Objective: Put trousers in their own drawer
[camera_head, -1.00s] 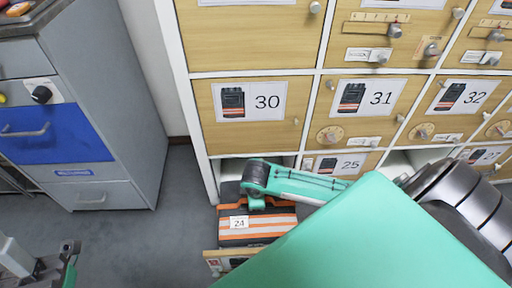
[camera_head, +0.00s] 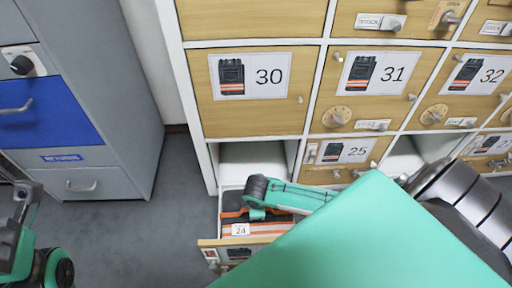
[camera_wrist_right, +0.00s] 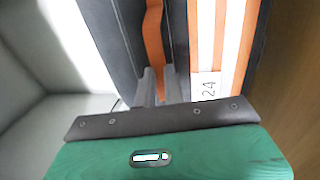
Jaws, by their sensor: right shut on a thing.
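The folded trousers, dark with orange and pale stripes and a tag reading 24 (camera_head: 240,230), lie inside the pulled-out drawer (camera_head: 208,243) at the bottom of the cabinet. They also show in the right wrist view (camera_wrist_right: 204,40). My right gripper (camera_wrist_right: 157,80) is shut on a dark, orange-striped part of the trousers. In the head view its fingertips are hidden behind my wrist. My left gripper (camera_head: 27,192) is at the left edge, away from the cabinet; its jaw state is unclear.
A grey cabinet with a blue returns drawer (camera_head: 50,120) stands at left. Floor between them is clear.

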